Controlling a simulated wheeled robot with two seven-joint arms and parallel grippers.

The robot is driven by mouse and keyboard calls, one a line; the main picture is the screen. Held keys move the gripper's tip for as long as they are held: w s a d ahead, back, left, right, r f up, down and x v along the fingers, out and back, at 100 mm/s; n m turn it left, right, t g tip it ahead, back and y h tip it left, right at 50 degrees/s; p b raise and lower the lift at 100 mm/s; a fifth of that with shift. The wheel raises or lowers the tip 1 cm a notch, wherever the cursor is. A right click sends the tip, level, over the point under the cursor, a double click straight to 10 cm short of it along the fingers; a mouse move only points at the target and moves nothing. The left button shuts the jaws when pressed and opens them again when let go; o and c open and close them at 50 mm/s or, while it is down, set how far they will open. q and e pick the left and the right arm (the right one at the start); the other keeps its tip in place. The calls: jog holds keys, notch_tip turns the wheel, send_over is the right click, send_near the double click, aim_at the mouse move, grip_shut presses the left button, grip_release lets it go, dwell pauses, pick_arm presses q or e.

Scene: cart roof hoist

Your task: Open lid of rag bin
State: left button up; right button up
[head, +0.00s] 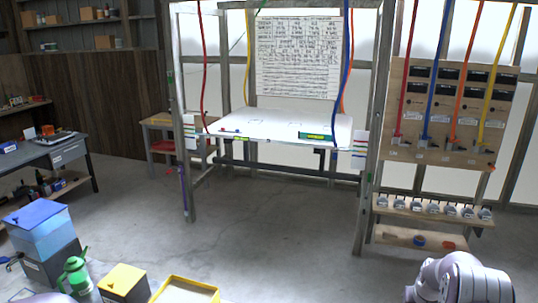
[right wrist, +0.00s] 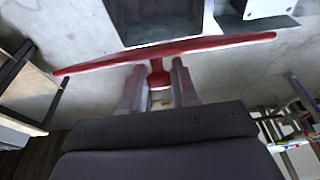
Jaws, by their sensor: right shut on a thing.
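A red lid (right wrist: 215,43) with a red knob (right wrist: 159,79) shows nearly edge-on in the right wrist view. My right gripper (right wrist: 159,70) is shut on the knob, one finger on each side. Beyond the lid is a dark grey, square, open-topped box (right wrist: 160,33), which looks like the rag bin. Its dark inside is visible past the lid's edge, so the lid does not cover it fully. How far apart lid and rim are, I cannot tell. The head view shows neither lid nor bin there. My left gripper is not in view.
In the head view, a blue-lidded bin (head: 37,232), a green jug (head: 75,272) and yellow-topped boxes (head: 125,283) stand at the lower left. A white-topped frame (head: 270,124) stands ahead, with a hose board (head: 437,110) at right. The middle floor is clear.

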jog(key=shift+w+d+r, duration=0.1)
jog(key=shift+w+r, duration=0.05)
jog(key=shift+w, duration=0.2)
jog(key=shift+w+d+r, duration=0.15)
jog(key=shift+w+d, duration=0.05)
jog(key=shift+w, duration=0.4)
jog(key=shift+w+d+r, duration=0.15)
jog(key=shift+w, duration=0.4)
jog(key=shift+o, duration=0.3)
jog(key=shift+w+d+b, duration=0.25)
jog(key=shift+w+b, duration=0.1)
jog(key=shift+w, duration=0.5)
jog(key=shift+w+d, duration=0.15)
jog(key=shift+w, duration=0.3)
